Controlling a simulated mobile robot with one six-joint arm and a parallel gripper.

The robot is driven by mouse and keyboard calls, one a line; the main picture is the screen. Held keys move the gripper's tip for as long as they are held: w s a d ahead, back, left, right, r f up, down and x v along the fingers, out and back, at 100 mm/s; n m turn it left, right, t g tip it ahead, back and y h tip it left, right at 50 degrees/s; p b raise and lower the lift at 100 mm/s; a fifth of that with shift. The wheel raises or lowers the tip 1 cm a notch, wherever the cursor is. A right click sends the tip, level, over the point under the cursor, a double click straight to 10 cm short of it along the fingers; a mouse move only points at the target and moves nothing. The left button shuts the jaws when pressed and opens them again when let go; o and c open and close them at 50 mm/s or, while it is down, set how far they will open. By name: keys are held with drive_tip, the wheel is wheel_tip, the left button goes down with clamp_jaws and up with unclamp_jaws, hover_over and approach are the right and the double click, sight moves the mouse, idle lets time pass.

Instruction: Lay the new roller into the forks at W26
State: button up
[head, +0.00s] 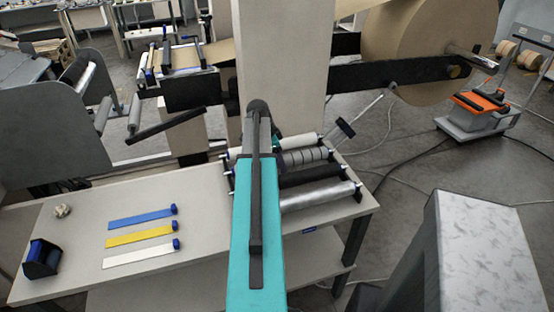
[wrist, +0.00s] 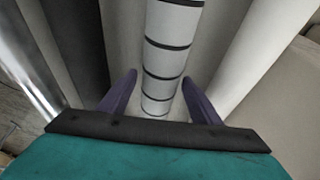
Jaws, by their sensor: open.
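Several rollers lie side by side in a rack on the bench: a pale one (head: 291,142), a grey one with dark bands (head: 304,156), a black one (head: 312,174) and a silver one (head: 318,196). In the wrist view the banded roller (wrist: 168,55) runs between the two purple fingers of my open gripper (wrist: 159,78), with a visible gap on each side. I cannot tell whether it is the new roller. In the head view my arm hides most of the gripper. No W26 label is readable, so I cannot identify its forks.
In the wrist view the black roller (wrist: 78,45) and pale roller (wrist: 252,50) flank the fingers closely. Blue (head: 140,219), yellow (head: 139,237) and white (head: 140,256) strips lie on the bench (head: 80,209). A large kraft roll (head: 405,50) hangs behind; an orange-topped cart (head: 480,103) stands right.

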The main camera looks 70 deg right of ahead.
drive_tip(key=shift+s+d+f, duration=0.1)
drive_tip(key=shift+s+f, duration=0.05)
drive_tip(key=shift+f, duration=0.4)
drive_tip(key=c, duration=1.4)
drive_tip(key=shift+r, duration=0.15)
drive_tip(key=shift+r+p, duration=1.75)
drive_tip(key=shift+r, duration=1.85)
